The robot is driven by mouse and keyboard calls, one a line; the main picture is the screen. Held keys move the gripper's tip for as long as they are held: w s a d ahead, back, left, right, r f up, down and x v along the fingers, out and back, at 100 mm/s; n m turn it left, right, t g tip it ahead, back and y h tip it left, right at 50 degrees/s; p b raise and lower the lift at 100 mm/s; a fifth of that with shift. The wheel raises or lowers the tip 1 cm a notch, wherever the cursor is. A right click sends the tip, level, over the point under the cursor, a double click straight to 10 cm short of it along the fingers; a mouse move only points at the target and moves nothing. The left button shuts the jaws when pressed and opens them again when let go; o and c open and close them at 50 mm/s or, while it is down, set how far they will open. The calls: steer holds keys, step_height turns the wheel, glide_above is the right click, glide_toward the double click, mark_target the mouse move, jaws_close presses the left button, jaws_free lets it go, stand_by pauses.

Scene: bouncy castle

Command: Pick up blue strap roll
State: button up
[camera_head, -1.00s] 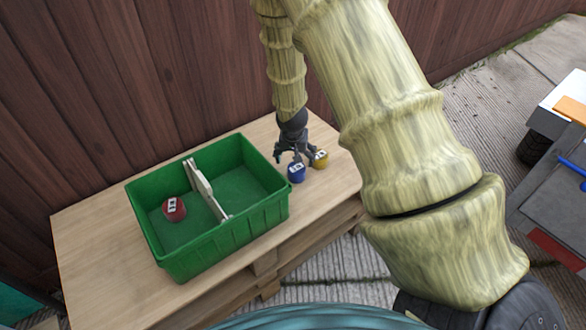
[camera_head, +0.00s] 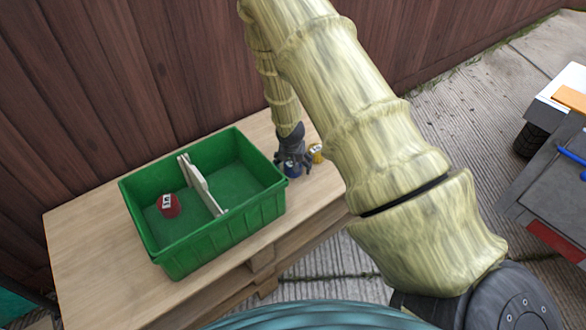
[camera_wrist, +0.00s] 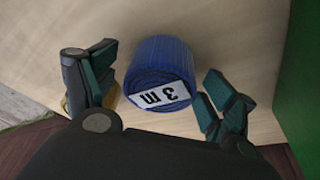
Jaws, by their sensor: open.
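In the head view my gripper (camera_head: 292,165) is low over the blue strap roll (camera_head: 292,170), which is partly hidden by the fingers. A yellow roll (camera_head: 316,152) stands just right of my gripper, and a bit of it shows behind the left finger in the wrist view.
A green crate (camera_head: 225,228) with a pale divider (camera_head: 202,184) stands left of my gripper. A red roll (camera_head: 168,205) lies in its left compartment. The crate's wall is close on the right in the wrist view. A wooden wall rises behind the table (camera_head: 95,262).

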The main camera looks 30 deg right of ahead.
steer(key=c, duration=1.2)
